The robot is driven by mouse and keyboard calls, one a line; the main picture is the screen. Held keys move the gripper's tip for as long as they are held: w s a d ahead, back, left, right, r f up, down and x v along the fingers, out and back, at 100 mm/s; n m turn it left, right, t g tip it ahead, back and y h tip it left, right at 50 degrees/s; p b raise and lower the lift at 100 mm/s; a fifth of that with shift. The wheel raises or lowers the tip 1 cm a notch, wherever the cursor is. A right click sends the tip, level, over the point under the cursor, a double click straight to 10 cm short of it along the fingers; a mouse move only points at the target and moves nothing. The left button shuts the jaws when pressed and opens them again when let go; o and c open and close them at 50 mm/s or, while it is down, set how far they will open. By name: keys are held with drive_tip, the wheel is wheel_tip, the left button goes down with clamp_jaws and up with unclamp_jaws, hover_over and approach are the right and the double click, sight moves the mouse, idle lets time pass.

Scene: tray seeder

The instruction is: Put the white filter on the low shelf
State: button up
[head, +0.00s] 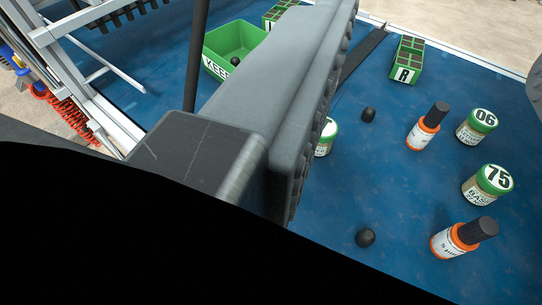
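I do not see a white filter in the head view, and I cannot pick out a low shelf. My gripper (300,95) fills the middle of the view as a large dark grey finger with a ridged pad facing right. Nothing is pressed against the part of the pad that shows. A grey shape at the right edge may be its other finger.
On the table stand jars marked 06 (477,127) and 75 (487,184), orange bottles with black caps (423,131) (458,240), and black knobs (368,115) (365,238). A green KEEP bin (222,58) and a green R tray (407,60) stand farther back. A metal frame (75,30) stands left.

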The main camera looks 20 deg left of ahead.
drive_tip(key=shift+s+r, duration=0.1)
drive_tip(key=shift+s, duration=0.3)
drive_tip(key=shift+c, duration=0.5)
drive_tip(key=w+d+f+n+y, duration=0.1)
drive_tip(key=w+d+f+n, duration=0.15)
drive_tip(key=w, duration=1.45)
drive_tip(key=w+a+f+n+g+y, duration=0.1)
drive_tip(key=w+f+g+y, duration=0.2)
drive_tip(key=w+f, duration=0.35)
drive_tip(key=w+f+n+g+y, duration=0.2)
drive_tip(key=w+f, duration=0.1)
drive_tip(key=f, duration=0.7)
drive_tip(key=x, duration=1.1)
drive_tip(key=shift+w+a+f, duration=0.15)
drive_tip(key=shift+w+a, duration=0.05)
drive_tip(key=shift+a, duration=0.25)
drive_tip(key=shift+a+r+x, duration=0.15)
drive_tip(key=shift+x, duration=1.15)
drive_tip(key=shift+a+r+x, duration=0.1)
drive_tip(key=shift+x, duration=1.25)
drive_tip(key=shift+c, duration=0.4)
